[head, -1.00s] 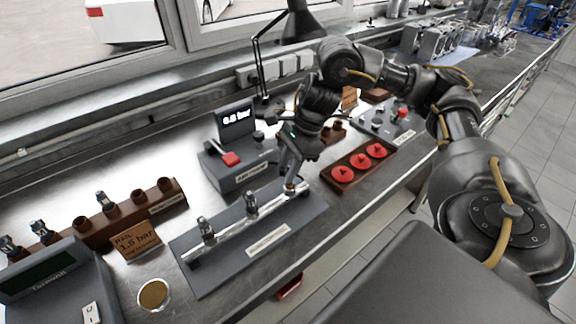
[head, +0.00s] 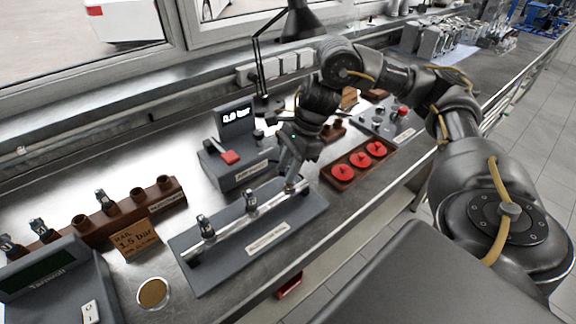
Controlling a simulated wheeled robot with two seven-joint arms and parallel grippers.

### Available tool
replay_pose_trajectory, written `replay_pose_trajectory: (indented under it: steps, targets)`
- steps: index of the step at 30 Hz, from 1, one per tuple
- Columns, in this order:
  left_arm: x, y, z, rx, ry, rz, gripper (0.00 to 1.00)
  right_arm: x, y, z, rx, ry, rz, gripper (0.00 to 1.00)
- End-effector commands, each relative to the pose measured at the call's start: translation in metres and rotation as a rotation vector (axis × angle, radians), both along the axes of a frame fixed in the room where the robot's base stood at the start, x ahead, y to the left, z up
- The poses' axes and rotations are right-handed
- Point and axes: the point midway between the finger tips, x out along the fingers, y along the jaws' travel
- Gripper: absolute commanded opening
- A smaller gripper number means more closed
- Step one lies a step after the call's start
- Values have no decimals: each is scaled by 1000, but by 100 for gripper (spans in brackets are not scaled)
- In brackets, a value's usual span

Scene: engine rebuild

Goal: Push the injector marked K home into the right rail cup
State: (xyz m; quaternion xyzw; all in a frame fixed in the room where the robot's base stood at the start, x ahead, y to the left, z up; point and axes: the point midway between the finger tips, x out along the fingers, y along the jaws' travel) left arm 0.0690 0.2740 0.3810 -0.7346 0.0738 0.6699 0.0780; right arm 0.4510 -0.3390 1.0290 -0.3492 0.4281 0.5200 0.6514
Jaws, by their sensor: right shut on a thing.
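My right gripper (head: 289,180) reaches down to the right end of the silver rail (head: 229,230) and is shut on an injector (head: 290,188). That injector stands about upright at the right rail cup, which is mostly hidden by it and the fingers. I cannot read its mark or tell how deep it sits. Two more injectors stand in the rail, at the left (head: 206,228) and in the middle (head: 251,202). The rail is on a grey base plate (head: 212,270). My left gripper is not in view.
A pump unit (head: 238,167) with a red lever and a pressure display stands behind the rail. A tray of red discs (head: 344,174) lies to the right.

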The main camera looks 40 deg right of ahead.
Motion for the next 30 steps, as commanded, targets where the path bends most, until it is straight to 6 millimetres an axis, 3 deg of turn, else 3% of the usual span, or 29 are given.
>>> replay_pose_trajectory:
  steps: [5, 6, 11, 30]
  targets:
    - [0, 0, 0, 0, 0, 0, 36, 0, 0, 0, 0, 1, 0, 7]
    - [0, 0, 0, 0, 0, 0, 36, 0, 0, 0, 0, 1, 0, 35]
    - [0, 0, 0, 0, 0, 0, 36, 0, 0, 0, 0, 1, 0, 56]
    - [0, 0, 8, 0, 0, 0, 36, 0, 0, 8, 0, 0, 0, 56]
